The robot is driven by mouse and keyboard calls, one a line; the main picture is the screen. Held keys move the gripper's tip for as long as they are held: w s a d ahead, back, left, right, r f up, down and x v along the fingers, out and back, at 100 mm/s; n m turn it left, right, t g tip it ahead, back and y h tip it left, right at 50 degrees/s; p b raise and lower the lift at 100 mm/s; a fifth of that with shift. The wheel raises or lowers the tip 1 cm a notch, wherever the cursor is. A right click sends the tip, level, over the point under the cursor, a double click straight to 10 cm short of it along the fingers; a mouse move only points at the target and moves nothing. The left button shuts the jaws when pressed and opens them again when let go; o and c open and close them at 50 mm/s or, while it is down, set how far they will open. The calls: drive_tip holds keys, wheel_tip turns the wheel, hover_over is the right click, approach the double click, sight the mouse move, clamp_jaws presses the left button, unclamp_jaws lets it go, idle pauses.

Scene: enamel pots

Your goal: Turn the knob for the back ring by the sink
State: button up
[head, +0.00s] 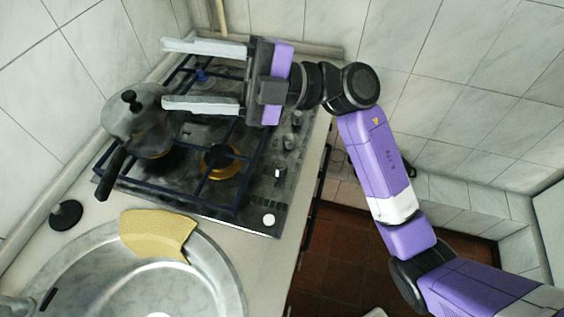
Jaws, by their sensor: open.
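The gas hob (257,190) has a row of small knobs along its right edge. One knob (278,172) sits nearest the sink, with another knob (289,142) and a further knob (297,118) beyond it. I cannot tell from markings which knob serves which ring. The back ring by the sink is mostly hidden under a grey metal pot (150,128) with a black handle. My gripper (165,75) is open and empty, over the far part of the hob. Its fingers point left, away from the knobs, and one fingertip overlaps the pot's edge in the picture.
A round steel sink (150,285) fills the lower left, with a yellow cloth (158,232) over its rim. A black round object (66,214) lies by the wall. A brass burner (221,161) shows under the grate. Open floor (345,255) lies right of the counter.

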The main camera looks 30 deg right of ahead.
drive_tip(key=w+d+f+m+g+h, duration=0.1)
drive_tip(key=w+d+f+h, duration=0.15)
drive_tip(key=f+h, duration=0.4)
drive_tip(key=m+g+h, duration=0.4)
drive_tip(key=m+h, duration=0.6)
drive_tip(key=m, duration=0.1)
approach(282, 163)
drive_tip(key=f, duration=0.2)
drive_tip(key=shift+a+x, duration=0.2)
drive_tip(key=shift+x, duration=1.75)
drive_tip(key=shift+a+x, duration=0.2)
drive_tip(key=shift+x, duration=1.8)
drive_tip(key=shift+r, duration=0.2)
drive_tip(key=shift+c, duration=0.4)
